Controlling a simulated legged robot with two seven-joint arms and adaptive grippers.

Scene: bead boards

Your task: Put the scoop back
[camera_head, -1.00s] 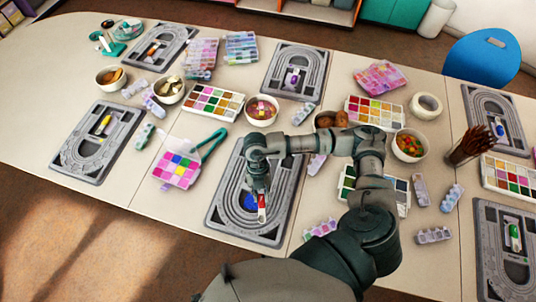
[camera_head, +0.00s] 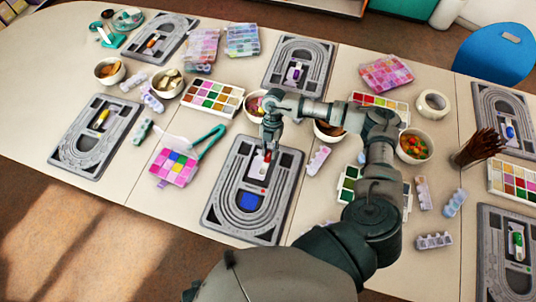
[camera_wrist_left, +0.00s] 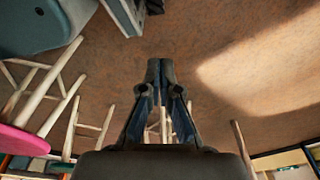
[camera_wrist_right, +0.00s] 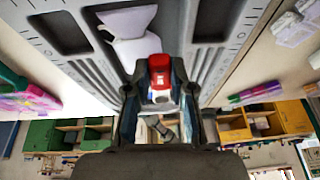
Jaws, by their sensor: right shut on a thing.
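The scoop has a white pan (camera_head: 257,170) and a red handle. My right gripper (camera_head: 267,152) is shut on the red handle (camera_wrist_right: 154,72). The scoop is over the upper middle of the grey bead board (camera_head: 226,222), at its inner recess. I cannot tell whether the pan touches the board. In the right wrist view the white pan (camera_wrist_right: 130,32) lies beyond the fingertips, over the board's grey surface. A blue patch (camera_head: 250,201) shows in the board's lower compartment. My left gripper (camera_wrist_left: 160,70) has its fingertips together, empty, over brown floor.
Other grey boards hold scoops with coloured handles, such as the yellow one (camera_head: 102,118). A pink bead box (camera_head: 172,168) and teal tongs (camera_head: 210,139) lie left of the board. A bead strip (camera_head: 318,160) lies right of it. Bowls (camera_head: 414,146) and paint-like trays (camera_head: 212,97) stand nearby.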

